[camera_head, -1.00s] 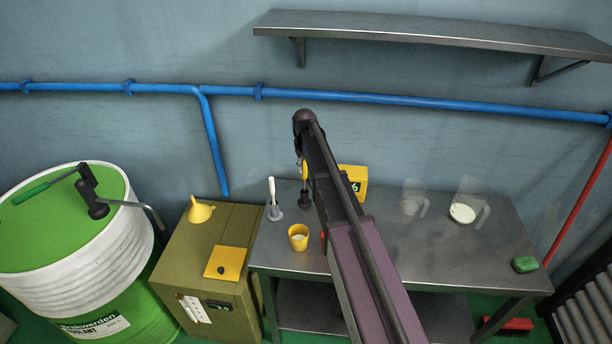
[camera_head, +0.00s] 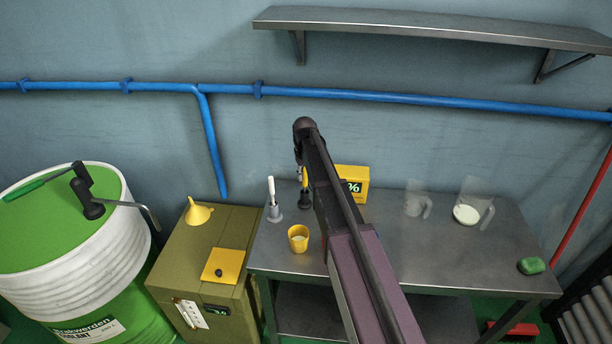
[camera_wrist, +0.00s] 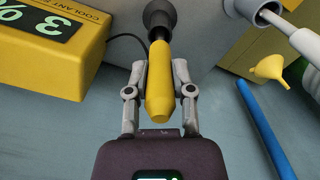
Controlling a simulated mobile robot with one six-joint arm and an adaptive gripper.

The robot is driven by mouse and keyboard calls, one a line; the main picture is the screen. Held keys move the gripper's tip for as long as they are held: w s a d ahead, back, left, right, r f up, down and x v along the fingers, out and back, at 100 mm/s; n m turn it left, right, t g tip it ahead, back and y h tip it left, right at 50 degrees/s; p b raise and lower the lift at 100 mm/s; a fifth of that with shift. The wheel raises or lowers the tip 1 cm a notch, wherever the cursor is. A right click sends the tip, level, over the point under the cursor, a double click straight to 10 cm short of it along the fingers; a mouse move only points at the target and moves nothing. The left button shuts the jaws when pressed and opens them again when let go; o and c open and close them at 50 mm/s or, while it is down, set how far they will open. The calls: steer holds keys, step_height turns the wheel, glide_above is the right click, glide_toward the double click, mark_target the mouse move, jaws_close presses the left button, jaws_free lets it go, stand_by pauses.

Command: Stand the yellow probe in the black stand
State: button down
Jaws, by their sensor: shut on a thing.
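The yellow probe (camera_wrist: 158,85) is between the two grey fingers of my gripper (camera_wrist: 157,72), which is shut on its handle. Its short dark shaft meets the black stand (camera_wrist: 158,14) in the wrist view, and the lower end is hidden there. In the head view the probe (camera_head: 305,178) looks upright, directly above the black stand (camera_head: 305,201) on the steel table. My gripper (camera_head: 301,172) is partly hidden by my arm in that view.
A yellow coolant meter box (camera_head: 354,183) stands behind my arm, with a cable nearby. A white-handled tool in a grey holder (camera_head: 275,213) and a yellow cup (camera_head: 298,239) are to the left. Clear jugs (camera_head: 472,205) and a green block (camera_head: 531,265) are to the right.

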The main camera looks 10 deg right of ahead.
steer(key=shift+c, duration=2.4)
jaws_free()
steer(key=shift+f, duration=0.1)
step_height(320, 180, up, 12)
steer(key=p, duration=1.2)
steer(key=s+m, duration=0.1)
steer(key=s, duration=2.8)
steer(key=shift+d+m, duration=0.3)
steer(key=shift+m, duration=0.1)
